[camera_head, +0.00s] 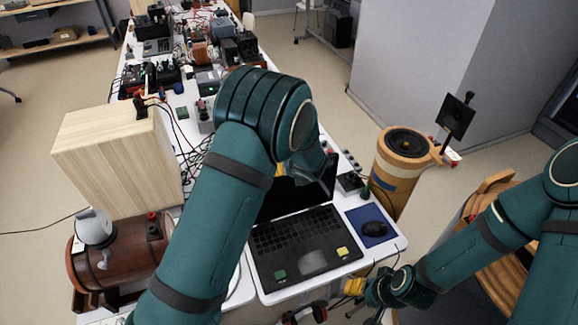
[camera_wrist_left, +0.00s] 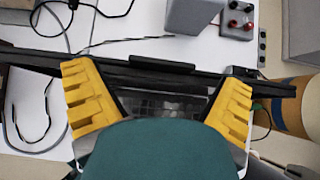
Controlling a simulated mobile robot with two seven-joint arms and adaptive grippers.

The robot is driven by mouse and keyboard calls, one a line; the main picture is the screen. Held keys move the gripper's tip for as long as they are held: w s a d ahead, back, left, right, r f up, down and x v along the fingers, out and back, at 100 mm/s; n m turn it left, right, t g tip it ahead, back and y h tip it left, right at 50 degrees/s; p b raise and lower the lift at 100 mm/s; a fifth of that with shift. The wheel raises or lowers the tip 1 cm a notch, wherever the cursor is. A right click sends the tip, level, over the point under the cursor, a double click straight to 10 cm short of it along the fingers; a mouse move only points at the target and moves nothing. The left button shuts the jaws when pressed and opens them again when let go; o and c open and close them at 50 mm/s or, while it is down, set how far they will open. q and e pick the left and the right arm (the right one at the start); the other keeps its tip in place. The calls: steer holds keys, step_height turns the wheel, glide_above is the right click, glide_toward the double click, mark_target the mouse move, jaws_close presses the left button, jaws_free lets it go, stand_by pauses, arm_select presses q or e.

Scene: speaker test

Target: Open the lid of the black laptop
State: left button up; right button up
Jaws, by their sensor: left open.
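The black laptop (camera_head: 312,243) sits on the white table with its lid (camera_head: 292,196) raised from the keyboard, partly hidden behind my left arm. Its keyboard and touchpad face up. My left gripper (camera_wrist_left: 160,82) is open, its yellow fingers spread wide apart. In the left wrist view the lid's dark edge (camera_wrist_left: 205,80) runs across between and beyond the fingers, with part of the keyboard (camera_wrist_left: 168,106) showing beneath. I cannot tell whether the fingers touch the lid. My right gripper (camera_head: 354,287) is low by the table's front edge, away from the laptop; its fingers are unclear.
A mouse (camera_head: 374,229) lies on a blue pad (camera_head: 364,218) right of the laptop. A round wooden speaker (camera_head: 397,170) stands right. Cables and devices crowd the table behind.

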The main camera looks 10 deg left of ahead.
arm_select(q)
steer(key=v, duration=1.1)
steer(key=shift+s, duration=0.1)
steer(key=shift+s+d+f+n+g+h+b, duration=0.1)
steer(key=shift+s+f+n+g+h+b, duration=1.1)
steer(key=shift+s+f+n, duration=3.25)
steer(key=shift+s+f+n+g+h+b, duration=0.6)
steer(key=shift+s+f+n+h+b, duration=1.15)
steer(key=shift+s+f+n, duration=2.7)
steer(key=shift+s+d+f+n+g+h+b, duration=0.1)
steer(key=shift+s+f+n+g+h+b, duration=1.85)
steer(key=shift+f+n, duration=4.15)
steer(key=shift+s+r+n+t+y+p, duration=0.45)
steer(key=shift+s+r+t, duration=0.25)
steer(key=shift+t, duration=0.35)
